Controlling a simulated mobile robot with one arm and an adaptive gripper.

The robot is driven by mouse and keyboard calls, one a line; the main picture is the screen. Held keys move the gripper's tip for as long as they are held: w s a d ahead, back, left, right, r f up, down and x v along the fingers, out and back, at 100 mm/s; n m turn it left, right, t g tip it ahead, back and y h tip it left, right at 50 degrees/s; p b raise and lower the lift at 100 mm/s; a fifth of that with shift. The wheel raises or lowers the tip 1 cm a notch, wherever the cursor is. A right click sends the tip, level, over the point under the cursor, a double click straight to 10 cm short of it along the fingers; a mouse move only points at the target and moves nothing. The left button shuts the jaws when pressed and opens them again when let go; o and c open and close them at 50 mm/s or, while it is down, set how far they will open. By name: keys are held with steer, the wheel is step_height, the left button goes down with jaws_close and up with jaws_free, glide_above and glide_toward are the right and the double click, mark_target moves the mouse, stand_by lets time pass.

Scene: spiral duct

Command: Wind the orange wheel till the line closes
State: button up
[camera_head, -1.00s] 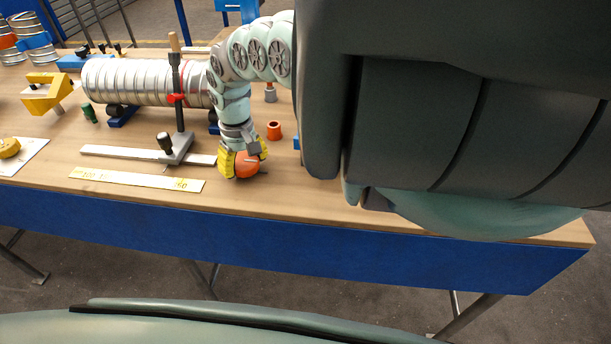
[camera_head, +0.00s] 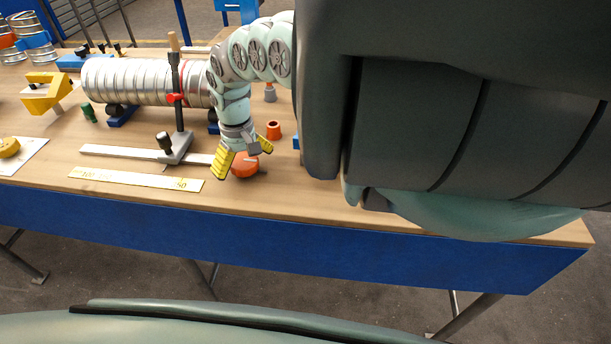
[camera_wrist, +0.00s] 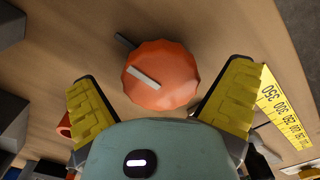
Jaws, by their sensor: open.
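The orange wheel (camera_head: 245,166) sits on the wooden bench below my gripper (camera_head: 240,165). In the wrist view the orange wheel (camera_wrist: 161,75) has a scalloped rim and a pale bar marked across its face. A dark bar sticks out beside its rim, at the upper left. My gripper (camera_wrist: 160,108) is open, with its yellow fingers spread wide on both sides of the wheel and apart from it. The ribbed silver duct (camera_head: 140,82) lies on supports at the back. I cannot make out the line's closing in these views.
A clamp stand (camera_head: 178,145) with a red collar stands left of my arm. A yellow ruler (camera_head: 137,179) lies near the front edge. A small orange cup (camera_head: 273,130) stands behind the wheel. A yellow block (camera_head: 45,93) and a green cylinder (camera_head: 89,112) are farther left.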

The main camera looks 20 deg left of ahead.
mark_target(245, 160)
step_height(245, 160, up, 12)
stand_by(0.6)
steer(key=shift+d, duration=0.1)
steer(key=shift+w, duration=0.1)
step_height(245, 160, down, 11)
steer(key=n+p, duration=0.2)
steer(key=n, duration=0.1)
steer(key=n+p, duration=0.1)
steer(key=n, duration=0.1)
steer(key=shift+r+n+p, duration=0.2)
steer(key=shift+n+p, duration=0.15)
steer(key=shift+n, duration=0.05)
steer(key=shift+f, duration=0.65)
steer(key=shift+c, duration=0.3)
